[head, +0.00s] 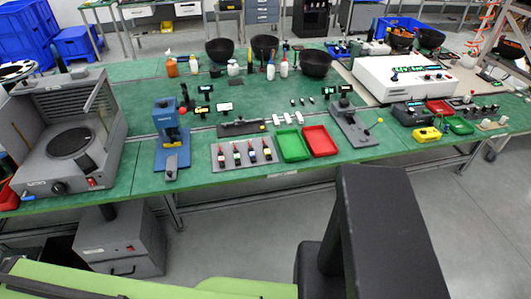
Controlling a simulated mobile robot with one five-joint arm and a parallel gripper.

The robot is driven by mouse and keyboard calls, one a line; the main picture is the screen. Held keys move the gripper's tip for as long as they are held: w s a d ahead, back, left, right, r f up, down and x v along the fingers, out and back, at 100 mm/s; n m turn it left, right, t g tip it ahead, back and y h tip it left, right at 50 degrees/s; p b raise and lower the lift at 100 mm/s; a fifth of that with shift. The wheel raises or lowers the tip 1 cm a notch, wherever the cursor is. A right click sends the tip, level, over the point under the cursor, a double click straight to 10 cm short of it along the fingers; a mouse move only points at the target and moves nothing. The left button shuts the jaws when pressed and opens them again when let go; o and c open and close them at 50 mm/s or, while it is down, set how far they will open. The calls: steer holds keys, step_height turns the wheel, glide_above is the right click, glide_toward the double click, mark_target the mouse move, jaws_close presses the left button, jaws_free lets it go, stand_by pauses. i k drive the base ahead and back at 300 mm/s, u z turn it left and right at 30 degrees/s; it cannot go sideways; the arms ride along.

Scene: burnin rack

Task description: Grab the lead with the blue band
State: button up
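A grey board (245,164) near the front edge of the green table holds several short dark leads with red tips side by side, each with a small coloured band. The lead with the blue band (252,154) seems to be the third from the left, though the bands are too small to tell surely. My gripper is not in view; only a large black part of my own body shows at the lower right, apart from the board.
A green tray (292,146) and a red tray (320,141) lie right of the board. A blue press-like device (170,130) stands to the left, a grey lever fixture (354,126) to the right. A large grey machine (68,135) fills the left end.

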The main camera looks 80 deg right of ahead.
mark_target(251, 154)
steer(key=z, duration=1.6)
steer(key=k, duration=0.9)
steer(key=z, duration=0.7)
steer(key=i, duration=0.5)
steer(key=z, duration=0.1)
